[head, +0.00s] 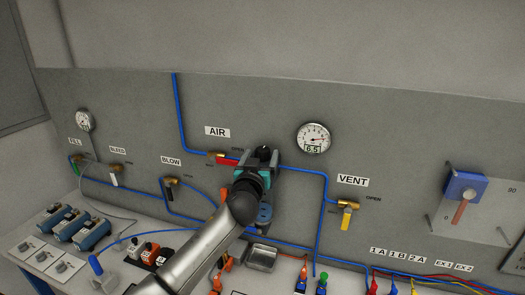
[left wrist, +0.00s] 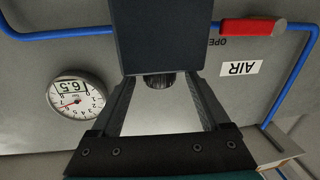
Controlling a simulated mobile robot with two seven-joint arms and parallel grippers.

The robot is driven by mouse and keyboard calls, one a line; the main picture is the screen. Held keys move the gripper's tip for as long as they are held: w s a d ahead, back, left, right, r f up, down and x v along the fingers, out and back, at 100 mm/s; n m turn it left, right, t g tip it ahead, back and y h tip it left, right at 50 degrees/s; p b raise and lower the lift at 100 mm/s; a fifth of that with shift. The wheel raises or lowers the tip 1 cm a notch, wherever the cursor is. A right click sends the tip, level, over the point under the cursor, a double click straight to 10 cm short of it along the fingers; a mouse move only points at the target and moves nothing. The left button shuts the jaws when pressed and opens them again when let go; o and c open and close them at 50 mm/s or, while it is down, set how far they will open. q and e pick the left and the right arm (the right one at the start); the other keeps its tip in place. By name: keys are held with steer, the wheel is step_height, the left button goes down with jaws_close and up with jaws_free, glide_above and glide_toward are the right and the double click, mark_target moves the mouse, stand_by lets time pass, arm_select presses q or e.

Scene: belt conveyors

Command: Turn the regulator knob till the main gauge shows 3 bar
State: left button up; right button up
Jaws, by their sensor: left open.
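The main gauge (head: 313,138) is a round white dial on the panel, right of the AIR label. Its digital window seems to read 6.5; it shows upside down in the left wrist view (left wrist: 76,98). My left gripper (head: 259,172) is in front of the regulator and hides part of it. In the left wrist view, the dark ribbed regulator knob (left wrist: 160,81) shows between the two open fingers, under the regulator's dark block (left wrist: 160,38). I cannot tell whether a finger touches the knob. My right gripper is not in view.
A red-handled AIR valve (head: 227,161) is just left of the regulator. A yellow-handled VENT valve (head: 346,217) is to the right. Blue tubing (head: 323,220) runs along the panel.

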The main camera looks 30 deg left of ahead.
arm_select(q)
steer(key=shift+x, duration=1.3)
jaws_close()
